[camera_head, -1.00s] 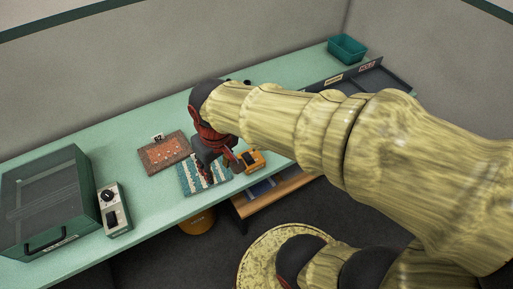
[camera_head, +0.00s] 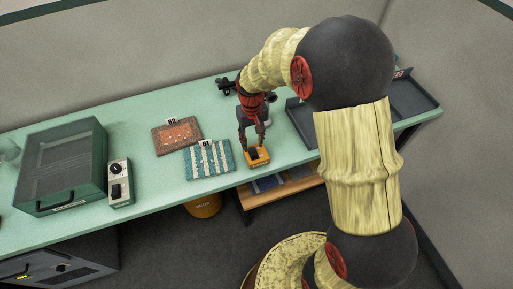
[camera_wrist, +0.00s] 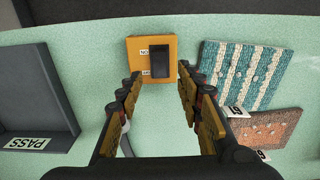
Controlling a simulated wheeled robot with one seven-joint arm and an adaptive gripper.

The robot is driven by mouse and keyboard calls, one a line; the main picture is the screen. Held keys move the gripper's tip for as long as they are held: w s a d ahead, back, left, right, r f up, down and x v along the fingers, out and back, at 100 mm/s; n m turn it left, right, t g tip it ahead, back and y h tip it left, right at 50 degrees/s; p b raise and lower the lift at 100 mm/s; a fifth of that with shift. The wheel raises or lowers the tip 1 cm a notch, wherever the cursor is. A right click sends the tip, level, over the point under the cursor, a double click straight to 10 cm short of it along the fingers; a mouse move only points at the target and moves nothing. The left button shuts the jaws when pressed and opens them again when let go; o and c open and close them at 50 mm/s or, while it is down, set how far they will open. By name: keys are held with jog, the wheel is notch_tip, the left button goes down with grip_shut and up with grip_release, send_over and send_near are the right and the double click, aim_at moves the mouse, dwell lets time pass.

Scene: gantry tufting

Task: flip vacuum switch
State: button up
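An orange switch box (camera_head: 258,162) with a black rocker sits at the bench's front edge. In the wrist view the orange box (camera_wrist: 139,50) lies just ahead of the fingertips, with its black rocker (camera_wrist: 159,58) facing up. Small white labels are beside the rocker; one appears to read ON upside down. My gripper (camera_head: 253,143) points down at the box. In the wrist view my gripper (camera_wrist: 162,80) is open and empty, its fingers apart on either side of the rocker's line. I cannot tell whether the fingertips touch the box.
A teal-and-white striped sample (camera_head: 209,160) and a brown-orange sample (camera_head: 177,136) lie left of the box. A grey control box (camera_head: 121,190) and a green-lidded case (camera_head: 65,165) stand further left. A dark tray (camera_wrist: 32,92) marked PASS is on the other side.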

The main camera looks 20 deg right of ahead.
aim_at(253, 150)
jog(key=shift+f+b, duration=0.3)
jog(key=shift+f, duration=2.1)
jog(key=c, duration=0.4)
grip_shut()
